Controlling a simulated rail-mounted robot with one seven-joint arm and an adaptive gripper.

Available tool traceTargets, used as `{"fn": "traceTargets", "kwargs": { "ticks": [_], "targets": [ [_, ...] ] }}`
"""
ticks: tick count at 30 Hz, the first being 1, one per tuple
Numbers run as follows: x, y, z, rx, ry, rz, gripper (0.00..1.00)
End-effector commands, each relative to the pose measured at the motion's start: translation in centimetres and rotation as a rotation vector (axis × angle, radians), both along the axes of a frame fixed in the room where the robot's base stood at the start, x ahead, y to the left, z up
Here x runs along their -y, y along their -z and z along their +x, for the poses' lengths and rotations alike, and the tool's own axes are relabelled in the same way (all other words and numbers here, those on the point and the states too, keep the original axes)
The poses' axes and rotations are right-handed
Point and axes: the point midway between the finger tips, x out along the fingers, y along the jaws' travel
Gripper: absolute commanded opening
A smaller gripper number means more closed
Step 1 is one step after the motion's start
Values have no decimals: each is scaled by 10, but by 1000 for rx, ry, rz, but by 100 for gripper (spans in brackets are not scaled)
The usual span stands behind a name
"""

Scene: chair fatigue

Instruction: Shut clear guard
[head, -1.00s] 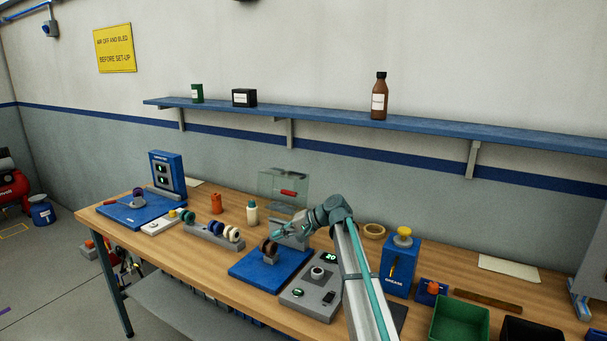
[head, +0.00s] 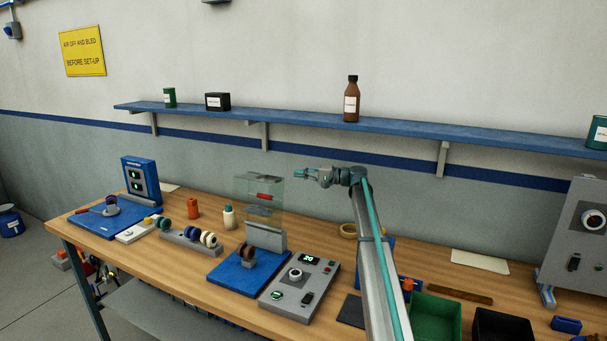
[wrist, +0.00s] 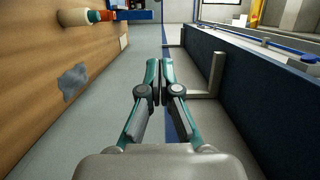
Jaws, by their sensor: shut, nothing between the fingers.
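The clear guard (head: 249,185) is a see-through panel with a red handle (head: 264,197). In the head view it stands raised above the grey block (head: 266,237) at the back of a blue fixture base (head: 236,272). A brown ring-shaped part (head: 247,252) sits on that base, uncovered. My gripper (head: 296,174) is up at the right of the guard's top edge, pointing left, with no visible contact. In the wrist view my gripper (wrist: 160,65) has its fingers together and empty. I cannot make out the guard clearly there.
A grey control box (head: 300,285) stands right of the fixture. A white bottle (head: 228,217) and an orange bottle (head: 193,208) stand behind and left. The blue wall shelf (head: 300,122) runs above my gripper. A green bin (head: 436,315) is at the right.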

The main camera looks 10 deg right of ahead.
Motion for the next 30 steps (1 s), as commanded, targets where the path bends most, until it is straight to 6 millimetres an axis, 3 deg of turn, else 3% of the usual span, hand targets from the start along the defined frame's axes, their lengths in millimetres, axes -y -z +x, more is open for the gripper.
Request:
{"fn": "traceTargets", "kwargs": {
  "ticks": [9, 12, 19, 30],
  "targets": [
    [-58, -3, 27, -1, -2, -2, 0],
    [-68, -3, 13, -2, 0, -1, 0],
    [-81, 1, -2, -2, 1, -1, 0],
    [-83, 2, -4, -1, 0, -2, 0]
  ]
}}
